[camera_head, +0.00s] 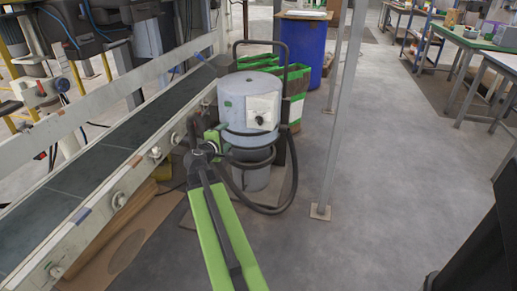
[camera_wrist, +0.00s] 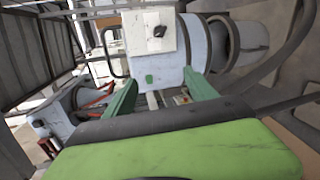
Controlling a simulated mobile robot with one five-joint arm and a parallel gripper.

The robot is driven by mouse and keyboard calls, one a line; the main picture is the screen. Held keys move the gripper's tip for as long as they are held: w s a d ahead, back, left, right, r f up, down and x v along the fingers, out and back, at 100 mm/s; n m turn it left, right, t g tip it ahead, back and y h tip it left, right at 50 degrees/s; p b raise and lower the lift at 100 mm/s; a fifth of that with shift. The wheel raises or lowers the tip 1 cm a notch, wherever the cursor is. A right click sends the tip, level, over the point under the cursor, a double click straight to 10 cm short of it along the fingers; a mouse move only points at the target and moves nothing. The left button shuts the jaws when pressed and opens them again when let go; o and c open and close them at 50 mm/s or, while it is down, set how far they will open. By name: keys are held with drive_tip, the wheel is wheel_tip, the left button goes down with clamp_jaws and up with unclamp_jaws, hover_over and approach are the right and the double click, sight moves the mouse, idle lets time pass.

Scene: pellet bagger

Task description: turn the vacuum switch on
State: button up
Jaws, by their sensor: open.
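The vacuum (camera_head: 233,105) is a pale grey-blue drum standing beside the conveyor. A white switch panel (camera_head: 262,107) with a small black knob (camera_head: 260,119) is on its front. In the wrist view the drum (camera_wrist: 203,40) lies sideways, and the panel (camera_wrist: 145,42) and black knob (camera_wrist: 159,31) show near the top. My gripper (camera_head: 213,136) is at the drum's left side in the head view, left of and a little below the knob. In the wrist view its green fingers (camera_wrist: 160,90) are spread with nothing seen between them. Whether they touch the drum is unclear.
A conveyor (camera_head: 100,165) with a pale side rail runs along the left. A black hose (camera_head: 275,207) loops below the vacuum. A grey post (camera_head: 342,110) stands to the right. Green-edged brown boxes (camera_head: 296,90) and a blue barrel (camera_head: 303,45) are behind.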

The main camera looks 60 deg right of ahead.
drive_tip(key=s+d+f+n+t+h+b, duration=0.1)
drive_tip(key=s+d+f+n+h+b, duration=0.1)
drive_tip(key=s+d+f+n+b, duration=0.45)
drive_tip(key=m, duration=0.2)
approach(259, 122)
drive_tip(key=b+x, duration=0.1)
drive_tip(key=x, duration=0.8)
drive_tip(key=shift+w+d+r, duration=0.1)
drive_tip(key=shift+c, duration=0.2)
